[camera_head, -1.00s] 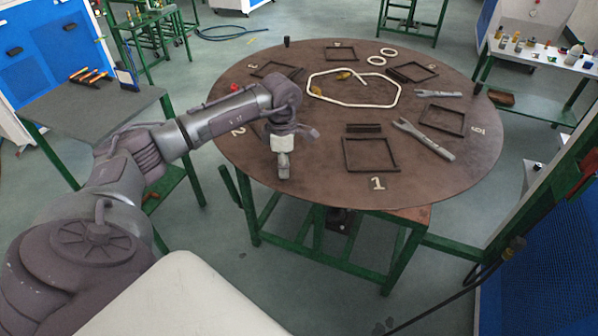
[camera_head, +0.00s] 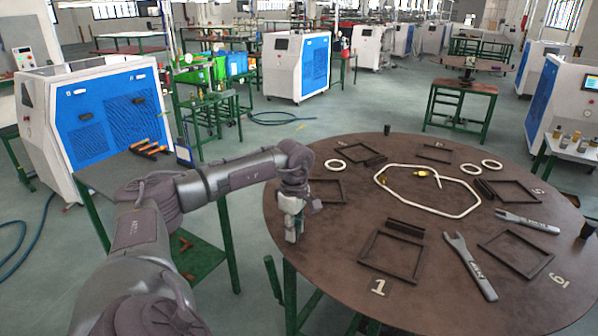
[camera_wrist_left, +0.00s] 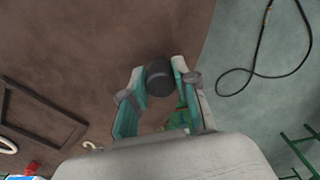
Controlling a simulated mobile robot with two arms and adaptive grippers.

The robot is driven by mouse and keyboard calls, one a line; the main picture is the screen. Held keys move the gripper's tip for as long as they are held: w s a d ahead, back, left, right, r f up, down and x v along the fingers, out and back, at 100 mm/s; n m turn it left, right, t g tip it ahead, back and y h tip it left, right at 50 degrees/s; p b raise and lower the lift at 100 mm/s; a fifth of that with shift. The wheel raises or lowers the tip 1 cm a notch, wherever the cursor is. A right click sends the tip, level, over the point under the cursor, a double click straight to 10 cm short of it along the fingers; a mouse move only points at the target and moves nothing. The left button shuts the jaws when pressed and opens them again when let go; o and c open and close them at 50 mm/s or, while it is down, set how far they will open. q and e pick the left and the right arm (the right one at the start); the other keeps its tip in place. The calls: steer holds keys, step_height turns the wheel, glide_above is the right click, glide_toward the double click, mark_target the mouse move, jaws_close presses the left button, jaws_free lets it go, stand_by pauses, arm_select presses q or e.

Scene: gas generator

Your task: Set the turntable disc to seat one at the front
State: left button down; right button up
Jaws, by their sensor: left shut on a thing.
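The brown round turntable disc (camera_head: 340,240) fills the right of the head view. Seat one is a square dark frame (camera_head: 391,257) with a white numeral 1 (camera_head: 380,287) near the disc's front edge, right of my left gripper. My left gripper (camera_head: 291,232) points down at the disc's left front rim. In the left wrist view its fingers (camera_wrist_left: 159,72) are shut around a dark round knob (camera_wrist_left: 160,80) by the rim of the disc (camera_wrist_left: 110,40). Similar pegs stand at the back (camera_head: 387,129) and right (camera_head: 588,229). My right gripper is out of view.
On the disc lie a white hexagonal tube (camera_head: 440,208), wrenches (camera_head: 470,265), white rings (camera_head: 335,165) and several frames. A grey side table (camera_head: 105,180) with orange-handled tools stands left. In the wrist view, a black cable (camera_wrist_left: 262,55) lies on the floor.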

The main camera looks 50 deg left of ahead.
arm_select(q)
steer(key=shift+a, duration=0.25)
stand_by(0.3)
steer(key=c, duration=0.9)
jaws_free()
steer(key=shift+o, duration=0.2)
steer(key=shift+r, duration=0.1)
steer(key=shift+w+r, duration=0.1)
steer(key=shift+r, duration=0.15)
step_height(320, 180, up, 11)
steer(key=shift+r, duration=0.2)
